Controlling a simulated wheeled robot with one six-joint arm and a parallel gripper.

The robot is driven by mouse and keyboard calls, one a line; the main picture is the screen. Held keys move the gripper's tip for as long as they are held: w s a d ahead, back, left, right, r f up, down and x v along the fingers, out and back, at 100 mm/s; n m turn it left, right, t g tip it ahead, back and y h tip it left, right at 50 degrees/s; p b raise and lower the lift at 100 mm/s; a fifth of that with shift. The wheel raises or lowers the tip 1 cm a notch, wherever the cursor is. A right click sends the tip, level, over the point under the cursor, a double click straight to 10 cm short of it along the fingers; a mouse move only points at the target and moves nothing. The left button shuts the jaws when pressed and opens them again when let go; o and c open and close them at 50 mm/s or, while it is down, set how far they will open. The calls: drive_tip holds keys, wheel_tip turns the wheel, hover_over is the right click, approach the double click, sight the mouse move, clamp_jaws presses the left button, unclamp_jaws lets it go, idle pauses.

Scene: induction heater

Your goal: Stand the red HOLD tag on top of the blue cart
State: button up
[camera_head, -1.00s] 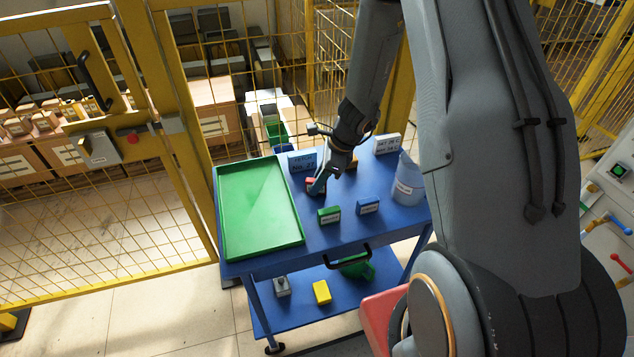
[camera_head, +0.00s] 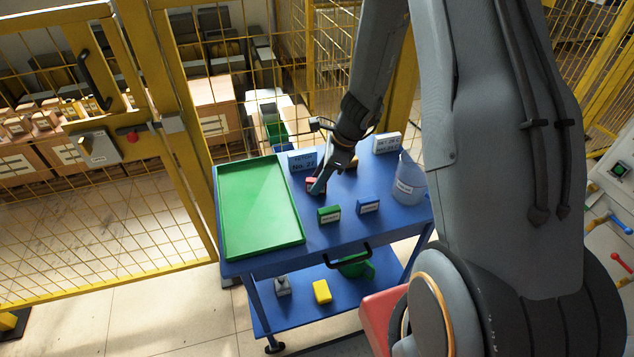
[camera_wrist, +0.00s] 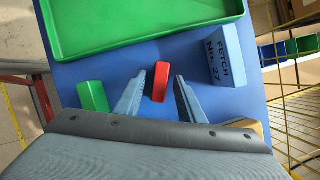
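The red tag (camera_wrist: 160,83) stands on the top of the blue cart (camera_head: 330,229). In the head view the red tag (camera_head: 311,183) is partly hidden by my gripper (camera_head: 325,185). In the wrist view my gripper (camera_wrist: 160,95) is open, with one finger on each side of the tag. Gaps show between the tag and both fingers, so it is not gripped. The writing on the tag cannot be read.
A green tray (camera_head: 258,210) fills the cart top's left side. A green tag (camera_head: 329,214), a blue tag (camera_head: 368,206), a "FETCH No. 27" block (camera_head: 302,161), a white sign (camera_head: 387,143) and a translucent container (camera_head: 408,180) stand around. A handle (camera_head: 347,256) is at the front.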

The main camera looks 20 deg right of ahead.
drive_tip(key=b+v, duration=0.1)
drive_tip(key=v, duration=0.9)
drive_tip(key=s+a+r+n+h, duration=0.2)
drive_tip(key=s+r+n, duration=0.1)
drive_tip(key=s+n, duration=0.5)
drive_tip(key=s+a+r+n+h, duration=0.2)
drive_tip(key=s+n, duration=0.5)
drive_tip(key=n, duration=0.7)
drive_tip(key=shift+s+r, duration=0.35)
drive_tip(key=shift+r, duration=0.35)
